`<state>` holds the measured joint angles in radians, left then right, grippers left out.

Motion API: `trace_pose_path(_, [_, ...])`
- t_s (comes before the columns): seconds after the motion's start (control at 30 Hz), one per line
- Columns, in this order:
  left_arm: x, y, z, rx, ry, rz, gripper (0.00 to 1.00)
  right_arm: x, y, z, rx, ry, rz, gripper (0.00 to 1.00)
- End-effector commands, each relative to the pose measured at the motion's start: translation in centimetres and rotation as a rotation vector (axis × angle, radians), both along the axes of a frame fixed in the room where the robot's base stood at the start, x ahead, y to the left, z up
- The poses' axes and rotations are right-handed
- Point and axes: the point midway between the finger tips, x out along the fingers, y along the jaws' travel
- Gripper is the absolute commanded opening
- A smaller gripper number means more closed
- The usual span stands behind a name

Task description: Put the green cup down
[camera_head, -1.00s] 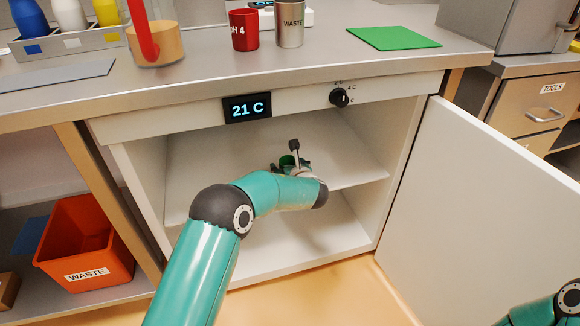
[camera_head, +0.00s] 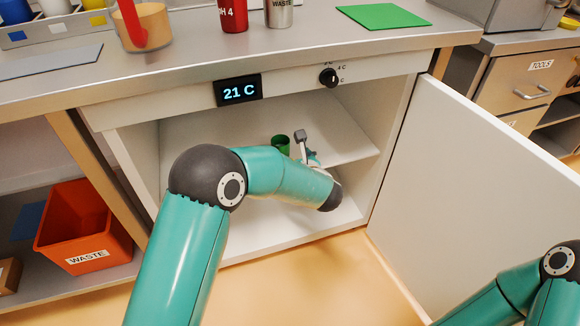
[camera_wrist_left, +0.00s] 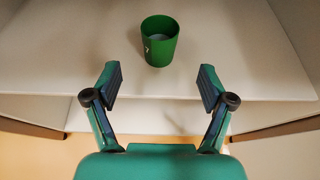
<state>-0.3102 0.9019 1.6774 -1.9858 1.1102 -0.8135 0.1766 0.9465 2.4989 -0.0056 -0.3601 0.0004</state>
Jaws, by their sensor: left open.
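The green cup (camera_head: 281,145) stands upright on the upper shelf inside the open cabinet. In the left wrist view the cup (camera_wrist_left: 160,41) stands on the white shelf, ahead of the fingertips and apart from them. Its inside looks greyish at the bottom. My left gripper (camera_wrist_left: 160,82) is open and empty, with one finger on each side of the line to the cup. In the head view the left gripper (camera_head: 308,152) is partly hidden behind my own forearm. My right gripper is out of view; only part of that arm shows at the lower right.
The cabinet's upper shelf (camera_head: 345,148) has free room to the right. The cabinet door (camera_head: 480,190) stands open at the right. A display (camera_head: 239,90) reads 21 C beside a black knob (camera_head: 328,77). An orange waste bin (camera_head: 88,228) is at the left.

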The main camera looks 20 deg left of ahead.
Motion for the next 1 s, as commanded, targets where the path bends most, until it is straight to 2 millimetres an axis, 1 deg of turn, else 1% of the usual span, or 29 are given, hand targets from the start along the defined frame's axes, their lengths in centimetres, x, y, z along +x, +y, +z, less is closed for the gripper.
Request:
trace_pose_path(0.13, [-0.4,-0.3,0.2,-0.001,0.001,0.000,0.82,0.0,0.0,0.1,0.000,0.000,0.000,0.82])
trace_pose_path(0.2, [-0.7,-0.1,-0.4,-0.013,0.013,0.006,0.82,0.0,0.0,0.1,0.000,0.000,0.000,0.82])
trace_pose_path(0.27, [-1.2,0.2,-1.6,-0.042,0.041,0.020,0.82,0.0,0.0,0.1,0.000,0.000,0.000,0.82])
trace_pose_path(0.37, [-3.4,0.9,-5.3,-0.145,0.131,0.074,0.82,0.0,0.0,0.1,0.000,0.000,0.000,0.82])
trace_pose_path(0.4, [-4.8,1.2,-7.5,-0.209,0.183,0.112,0.82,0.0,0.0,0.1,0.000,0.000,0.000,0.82])
trace_pose_path(0.47, [-7.8,1.6,-11.1,-0.329,0.274,0.192,0.82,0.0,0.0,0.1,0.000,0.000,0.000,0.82])
trace_pose_path(0.5, [-10.3,1.6,-13.7,-0.427,0.339,0.264,0.82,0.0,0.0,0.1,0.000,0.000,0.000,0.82])
trace_pose_path(0.57, [-14.8,1.3,-17.4,-0.595,0.437,0.407,0.82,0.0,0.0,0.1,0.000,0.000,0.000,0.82])
trace_pose_path(0.6, [-18.2,0.7,-19.7,-0.722,0.499,0.529,0.82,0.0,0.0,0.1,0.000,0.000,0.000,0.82])
trace_pose_path(0.67, [-23.1,-0.7,-22.1,-0.912,0.564,0.742,0.82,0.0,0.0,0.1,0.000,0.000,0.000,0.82])
trace_pose_path(0.7, [-25.9,-1.8,-23.1,-1.032,0.587,0.894,0.82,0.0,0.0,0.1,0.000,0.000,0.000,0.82])
trace_pose_path(0.77, [-29.4,-3.4,-24.0,-1.200,0.590,1.140,0.82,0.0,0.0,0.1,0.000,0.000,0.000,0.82])
trace_pose_path(0.8, [-31.3,-4.4,-24.3,-1.299,0.569,1.309,0.82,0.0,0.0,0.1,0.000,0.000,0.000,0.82])
trace_pose_path(0.87, [-33.2,-5.6,-24.5,-1.430,0.500,1.564,0.82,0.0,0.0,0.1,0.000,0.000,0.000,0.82])
trace_pose_path(0.9, [-34.0,-6.0,-24.6,-1.500,0.434,1.725,0.82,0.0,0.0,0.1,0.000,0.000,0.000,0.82])
trace_pose_path(0.97, [-34.9,-6.1,-24.7,-1.577,0.312,1.944,0.82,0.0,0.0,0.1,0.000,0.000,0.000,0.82])
trace_pose_path(1.0, [-35.3,-5.9,-24.8,-1.613,0.222,2.070,0.82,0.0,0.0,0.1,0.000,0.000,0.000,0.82])
